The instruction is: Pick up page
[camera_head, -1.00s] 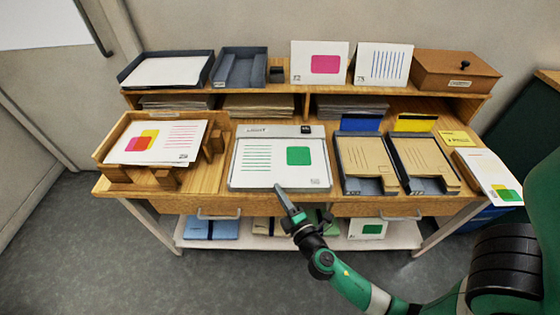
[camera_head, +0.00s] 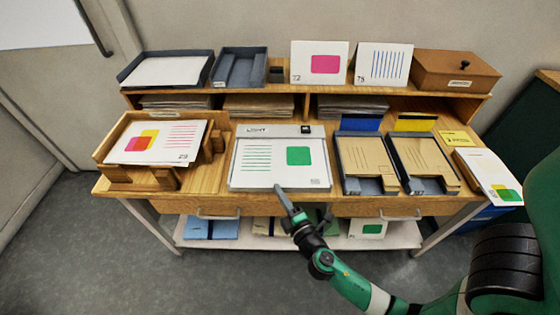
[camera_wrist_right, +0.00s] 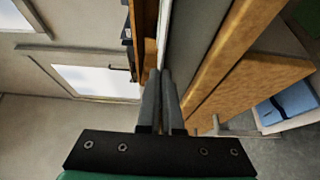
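The page (camera_head: 272,165) is a white sheet with green lines at left and a green square at right. In the head view it lies over the grey light box (camera_head: 272,130) at the middle of the desk. My right gripper (camera_head: 280,190) comes from the front and meets the page's front edge. In the right wrist view the two fingers (camera_wrist_right: 161,75) are close together, with the thin pale edge of the page (camera_wrist_right: 164,32) running in at their tips. The fingers look shut on this edge; the contact itself is small and hard to see. My left gripper is not in view.
A wooden tray (camera_head: 112,173) with coloured prints stands left of the light box. Two dark trays with brown folders (camera_head: 367,158) (camera_head: 425,158) stand to the right. Cards, dark trays and a brown box (camera_head: 455,72) fill the upper shelf. Drawer handles (camera_head: 218,213) project below.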

